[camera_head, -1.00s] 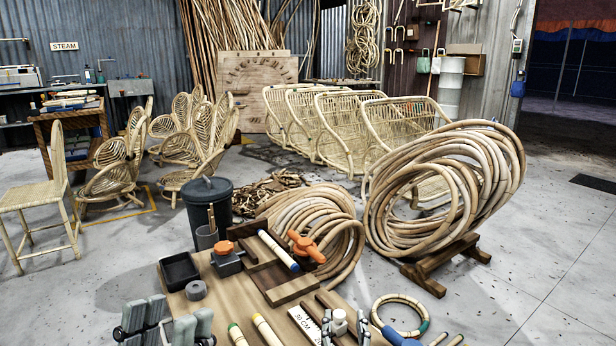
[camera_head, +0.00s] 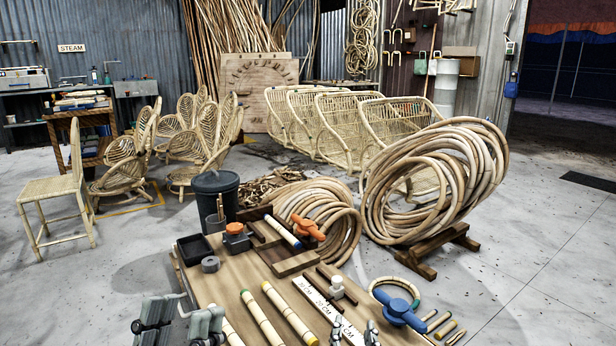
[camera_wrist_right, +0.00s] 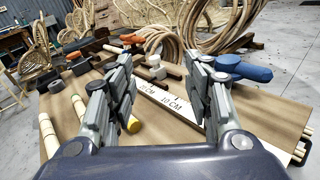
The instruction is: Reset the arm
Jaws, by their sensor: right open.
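My left gripper (camera_head: 180,315) is at the lower left of the head view, beside the workbench's left edge. Its two fingers stand apart with nothing between them. My right gripper (camera_head: 352,333) shows only its fingertips at the bottom edge, over the workbench (camera_head: 235,282). In the right wrist view my right gripper (camera_wrist_right: 165,90) is open and empty. The white ruler (camera_wrist_right: 172,101) shows beyond and between its fingers. A blue-handled tool (camera_wrist_right: 242,70) appears just behind its right finger. Both arms are mostly out of view.
On the workbench lie rattan sticks (camera_head: 262,320), a wooden jig (camera_head: 290,258), an orange-handled clamp (camera_head: 308,228), a black tray (camera_head: 194,249) and a rattan ring (camera_head: 394,282). A dark bin (camera_head: 214,195) and rattan coils (camera_head: 318,215) stand behind it. Grey floor lies open at right.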

